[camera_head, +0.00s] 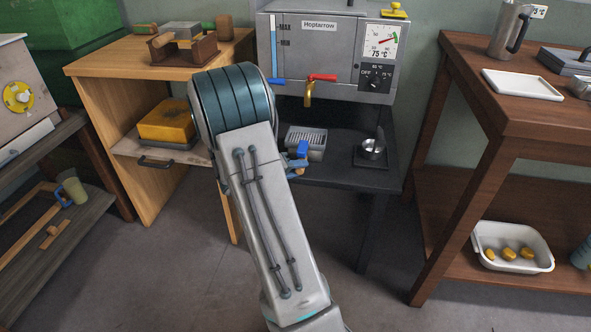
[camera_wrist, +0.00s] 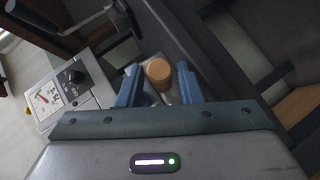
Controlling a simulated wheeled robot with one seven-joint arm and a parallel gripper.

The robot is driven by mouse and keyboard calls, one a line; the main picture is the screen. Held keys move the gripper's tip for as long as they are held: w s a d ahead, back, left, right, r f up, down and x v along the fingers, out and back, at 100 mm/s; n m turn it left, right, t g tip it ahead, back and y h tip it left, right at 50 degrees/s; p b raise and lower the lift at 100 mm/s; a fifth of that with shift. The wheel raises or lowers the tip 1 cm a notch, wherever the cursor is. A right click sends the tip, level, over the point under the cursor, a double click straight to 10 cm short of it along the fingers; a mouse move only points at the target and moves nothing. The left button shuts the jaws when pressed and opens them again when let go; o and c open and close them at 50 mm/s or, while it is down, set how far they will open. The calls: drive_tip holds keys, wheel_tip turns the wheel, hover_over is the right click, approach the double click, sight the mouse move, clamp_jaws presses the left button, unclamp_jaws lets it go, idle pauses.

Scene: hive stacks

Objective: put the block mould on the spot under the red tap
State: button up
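A grey, ribbed-top box (camera_head: 306,138), which looks like the block mould, sits on the dark stand below the red tap (camera_head: 322,77) and its brass spout. My gripper's blue fingers (camera_head: 299,157) are at its near side, partly hidden by my arm. In the wrist view my gripper (camera_wrist: 160,72) has its fingers apart, with a tan round-ended piece (camera_wrist: 158,73), perhaps a handle, between them. I cannot tell whether the fingers press on it. The spot under the tap is not clearly visible.
The grey tank (camera_head: 340,50) with its dial stands behind. A small steel pan (camera_head: 372,150) sits on a black mat to the right of the box. A wooden table (camera_head: 475,90) with a jug and white tray is at right. A light wood bench (camera_head: 115,65) is at left.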

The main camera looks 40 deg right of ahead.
drive_tip(key=shift+r, duration=0.15)
drive_tip(key=p+v, duration=0.3)
drive_tip(key=v, duration=0.8)
drive_tip(key=s+a+r+n+y, duration=0.2)
drive_tip(key=s+a+r+y, duration=0.1)
drive_tip(key=s+a+y, duration=0.4)
drive_tip(key=s+a+r+n+t+y, duration=0.1)
drive_tip(key=s+a+y, duration=0.5)
drive_tip(key=s+a, duration=0.6)
wheel_tip(320, 180, up, 3)
drive_tip(key=shift+a+f+n+y, duration=0.1)
drive_tip(key=shift+a+n+y, duration=0.4)
drive_tip(key=shift+n, duration=0.4)
